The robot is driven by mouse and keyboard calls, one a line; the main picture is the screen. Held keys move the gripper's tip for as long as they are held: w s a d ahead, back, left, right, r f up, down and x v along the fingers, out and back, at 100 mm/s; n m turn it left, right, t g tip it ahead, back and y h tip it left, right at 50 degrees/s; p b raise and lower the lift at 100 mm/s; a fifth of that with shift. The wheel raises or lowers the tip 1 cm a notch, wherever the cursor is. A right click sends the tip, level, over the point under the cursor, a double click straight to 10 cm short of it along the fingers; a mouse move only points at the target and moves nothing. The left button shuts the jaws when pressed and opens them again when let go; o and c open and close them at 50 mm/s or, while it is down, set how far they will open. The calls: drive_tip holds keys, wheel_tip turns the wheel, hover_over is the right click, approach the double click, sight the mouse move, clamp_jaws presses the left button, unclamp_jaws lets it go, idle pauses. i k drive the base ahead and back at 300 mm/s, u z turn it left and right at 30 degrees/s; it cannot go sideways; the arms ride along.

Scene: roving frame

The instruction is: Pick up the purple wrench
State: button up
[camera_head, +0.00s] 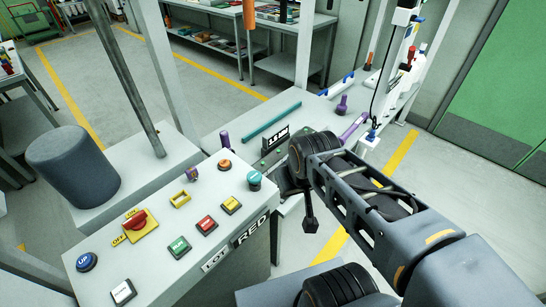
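A long purple tool (352,127), which looks like the wrench, lies on the grey worktop to the right of my arm's wrist. Its exact shape is hard to make out at this size. Other purple things are a short upright piece (341,105) just behind it and a small piece (224,140) left of the wrist. My arm reaches in from the lower right. My gripper (309,222) seems to hang below the wrist, dark and partly hidden, in front of the worktop and apart from the purple tool. Its fingers cannot be made out.
A control console (150,215) with colored buttons stands at the front left. A teal bar (271,122) and a black-and-white label block (275,139) lie on the worktop.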

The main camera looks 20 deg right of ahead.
sight(364, 115)
drive_tip(key=z, duration=2)
drive_tip(key=i, duration=2.25)
drive_tip(key=u, duration=3.75)
